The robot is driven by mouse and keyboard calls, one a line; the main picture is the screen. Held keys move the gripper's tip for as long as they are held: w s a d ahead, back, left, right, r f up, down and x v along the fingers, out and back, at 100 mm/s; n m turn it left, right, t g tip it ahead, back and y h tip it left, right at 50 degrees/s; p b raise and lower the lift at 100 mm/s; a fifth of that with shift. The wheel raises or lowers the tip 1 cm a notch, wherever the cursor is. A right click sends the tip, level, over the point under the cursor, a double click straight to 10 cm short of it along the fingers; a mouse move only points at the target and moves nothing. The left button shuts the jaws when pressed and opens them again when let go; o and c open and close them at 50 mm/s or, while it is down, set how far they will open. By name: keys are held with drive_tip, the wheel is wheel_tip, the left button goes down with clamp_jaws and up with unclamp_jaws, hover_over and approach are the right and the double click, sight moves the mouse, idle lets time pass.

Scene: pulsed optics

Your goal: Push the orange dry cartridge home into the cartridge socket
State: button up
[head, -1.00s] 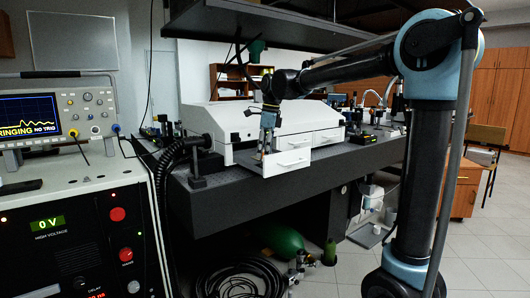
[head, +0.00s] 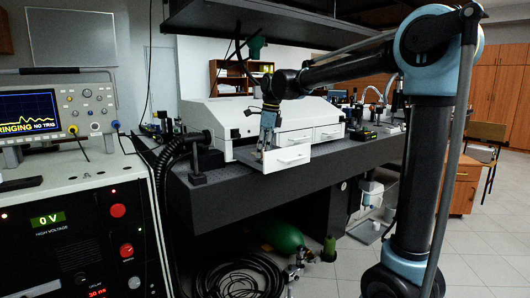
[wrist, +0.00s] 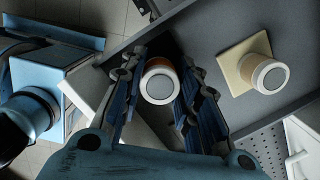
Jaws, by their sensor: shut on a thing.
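In the wrist view, a short cylinder with a white rim, grey top and orange-brown side (wrist: 158,82) stands between the two blue-and-black fingers of my gripper (wrist: 160,88). It looks like the orange dry cartridge, and my gripper is shut on it. Its lower end is hidden. A similar white-rimmed, orange-brown cylinder (wrist: 268,75) stands on a square beige plate (wrist: 234,70) to the right, apart from the fingers. I cannot make out the cartridge socket.
A long white housing (head: 225,116) stands on the dark optical bench (head: 215,195) behind my gripper. A black corrugated hose (head: 172,155) and a post are to the left. A dark shelf (head: 270,25) hangs above. The wrist view shows a white drawer handle (wrist: 297,157) at lower right.

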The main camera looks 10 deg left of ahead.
drive_tip(key=shift+f, duration=0.4)
drive_tip(key=o, duration=1.3)
drive_tip(key=shift+c, duration=0.2)
drive_tip(key=shift+r, duration=0.1)
drive_tip(key=r, duration=0.3)
drive_tip(key=d+r, duration=0.1)
drive_tip(key=r, duration=0.7)
drive_tip(key=shift+w+d+r, duration=0.15)
drive_tip(key=shift+d, duration=0.25)
wheel_tip(320, 180, up, 4)
drive_tip(key=shift+r, duration=0.15)
